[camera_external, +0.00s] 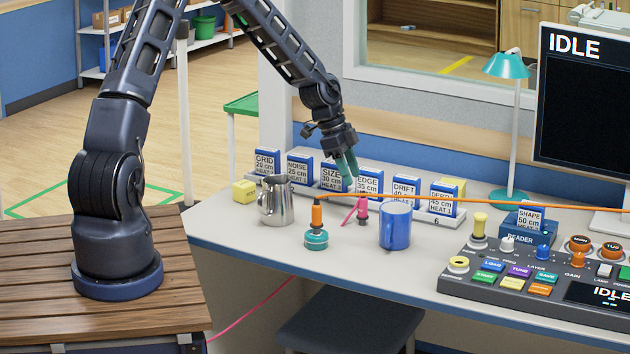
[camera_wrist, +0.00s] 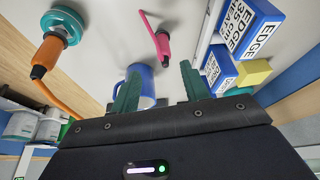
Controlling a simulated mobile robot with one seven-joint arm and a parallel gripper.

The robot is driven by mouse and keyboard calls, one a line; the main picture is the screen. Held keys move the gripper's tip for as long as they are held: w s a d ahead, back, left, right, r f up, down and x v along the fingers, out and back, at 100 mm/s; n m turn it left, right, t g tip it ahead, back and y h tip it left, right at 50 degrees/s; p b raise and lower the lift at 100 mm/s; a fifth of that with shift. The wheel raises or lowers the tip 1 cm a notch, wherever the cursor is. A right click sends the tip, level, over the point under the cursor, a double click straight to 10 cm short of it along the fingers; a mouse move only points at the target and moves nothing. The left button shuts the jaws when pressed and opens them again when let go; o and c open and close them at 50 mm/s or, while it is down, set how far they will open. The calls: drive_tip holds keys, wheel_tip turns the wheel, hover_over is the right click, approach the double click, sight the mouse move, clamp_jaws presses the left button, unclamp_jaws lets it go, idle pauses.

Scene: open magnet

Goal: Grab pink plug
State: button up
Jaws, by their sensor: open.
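The pink plug (camera_external: 362,211) lies or stands on the white desk between the orange plug and the blue mug, with a pink cable at its left side. In the wrist view the pink plug (camera_wrist: 162,45) shows ahead of the fingertips, near the top middle, with nothing around it. My gripper (camera_external: 347,168) has green fingers and is above the desk, up and a little left of the pink plug, near the row of cards. In the wrist view my gripper (camera_wrist: 160,85) is open, with a clear gap between the fingers and no plug in it.
An orange plug (camera_external: 317,213) on a teal base, a metal pitcher (camera_external: 277,203) and a blue mug (camera_external: 395,226) stand nearby. An orange cable (camera_external: 480,203) stretches across the desk. Blue cards (camera_external: 405,188) line a rack behind. A control panel (camera_external: 545,280) is at right.

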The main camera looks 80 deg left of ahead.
sight(367, 216)
drive_tip(key=x, duration=1.1)
drive_tip(key=shift+w+a+f, duration=0.2)
drive_tip(key=shift+a+f, duration=0.1)
drive_tip(key=c, duration=1)
